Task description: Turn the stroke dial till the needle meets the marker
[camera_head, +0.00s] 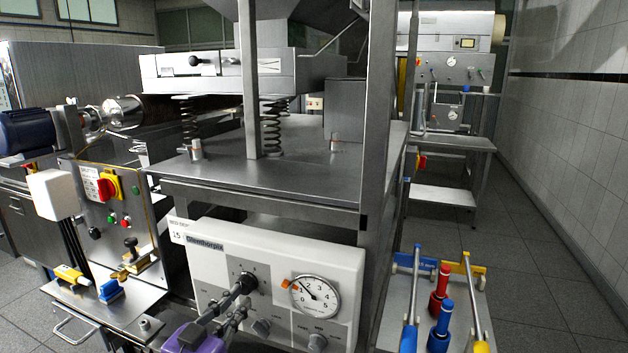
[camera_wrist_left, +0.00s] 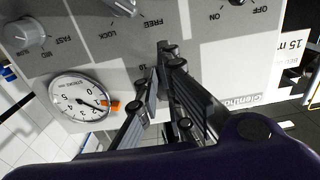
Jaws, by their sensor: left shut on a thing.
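A white control panel (camera_head: 208,262) on the machine front carries a round white gauge (camera_head: 315,297). An orange marker (camera_head: 289,284) sits at the gauge's left rim. The black needle points to the upper left, towards the marker's side; I cannot tell whether they line up exactly. In the left wrist view the gauge (camera_wrist_left: 82,99) and marker (camera_wrist_left: 109,106) show upside down. My left gripper (camera_head: 246,283) is shut on the stroke dial, left of the gauge; its fingers (camera_wrist_left: 162,72) mostly hide the dial. My right gripper is not in view.
Two lower knobs (camera_head: 261,327) (camera_head: 317,341) sit on the same panel, below the dial and gauge. A side panel with a red switch (camera_head: 110,187) stands at left. A steel table (camera_head: 280,165) juts above. Coloured-handled tools (camera_head: 440,290) stand at right, with open floor beyond.

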